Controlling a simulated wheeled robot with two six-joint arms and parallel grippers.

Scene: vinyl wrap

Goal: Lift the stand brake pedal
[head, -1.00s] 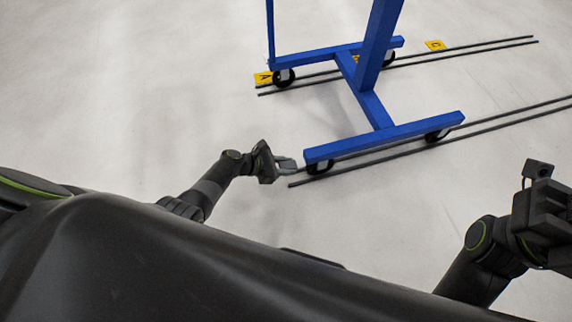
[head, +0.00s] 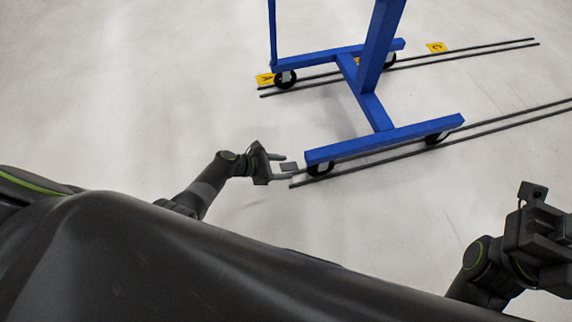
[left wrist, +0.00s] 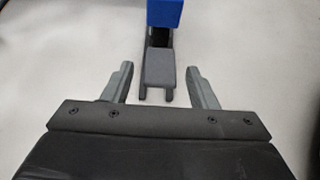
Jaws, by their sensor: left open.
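The stand is a blue wheeled frame (head: 375,108) on the floor. Its brake pedal (head: 289,167) is a small flat grey plate beside the near left wheel. In the left wrist view the pedal (left wrist: 158,68) sticks out toward me from under a blue beam end (left wrist: 151,13). My left gripper (head: 284,167) is open, with one finger on each side of the pedal's near end. In the left wrist view, gaps show between the pedal and both fingers of the gripper (left wrist: 158,80). My right gripper (head: 548,245) is at the right edge, away from the stand; its jaw opening is unclear.
Dark rails (head: 480,125) run along the floor by the stand's wheels (head: 320,168). Yellow floor markers (head: 436,47) lie near the far rails. The pale floor left of the stand is clear.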

